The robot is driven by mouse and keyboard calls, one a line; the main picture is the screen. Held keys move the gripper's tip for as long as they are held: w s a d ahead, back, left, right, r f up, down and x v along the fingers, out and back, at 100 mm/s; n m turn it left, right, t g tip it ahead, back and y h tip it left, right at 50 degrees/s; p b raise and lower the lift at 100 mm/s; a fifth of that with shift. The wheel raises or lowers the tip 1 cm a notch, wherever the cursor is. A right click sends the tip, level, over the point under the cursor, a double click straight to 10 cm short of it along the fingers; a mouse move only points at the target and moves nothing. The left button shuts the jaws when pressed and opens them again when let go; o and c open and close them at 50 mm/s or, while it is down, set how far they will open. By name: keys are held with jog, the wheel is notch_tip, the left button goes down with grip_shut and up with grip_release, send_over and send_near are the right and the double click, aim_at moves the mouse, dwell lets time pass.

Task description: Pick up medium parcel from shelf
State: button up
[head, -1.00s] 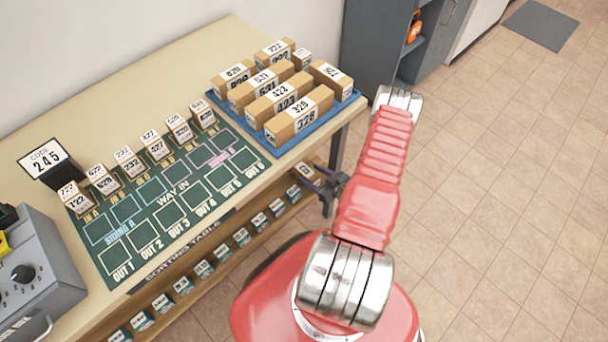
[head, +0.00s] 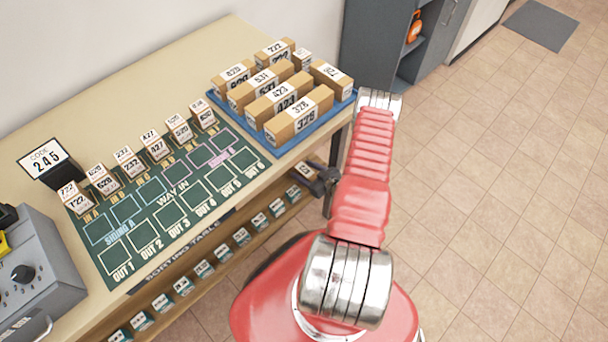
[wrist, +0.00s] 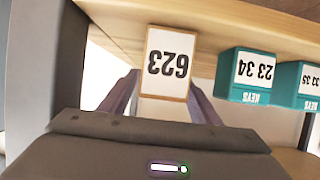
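The medium parcel, a brown box with a white label reading 623 (wrist: 166,62), sits at the end of the lower shelf (head: 258,236) under the table. It also shows as a small white-labelled box (head: 304,170) in the head view. My gripper (wrist: 160,98) is open, with its two fingers on either side of the parcel's near part in the wrist view. Whether the fingers touch its sides is hard to tell. In the head view my gripper (head: 322,182) is at the shelf's right end, partly hidden by my arm.
Teal key boxes (wrist: 246,76) stand in a row beside the parcel on the shelf. Above are the sorting table with small parcels (head: 154,146) on its green mat (head: 140,262) and a blue tray (head: 283,150) of larger parcels. Open tiled floor (head: 500,200) lies to the right.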

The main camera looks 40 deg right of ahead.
aim_at(305, 170)
jog(key=c, duration=1.3)
jog(key=shift+r, duration=0.2)
jog(key=shift+r, duration=1.3)
jog(key=shift+s+r, duration=0.1)
jog(key=shift+r, duration=0.25)
jog(key=s, duration=1.7)
jog(key=shift+s+d+f, duration=0.1)
jog(key=shift+s+d, duration=0.1)
jog(key=shift+s, duration=0.2)
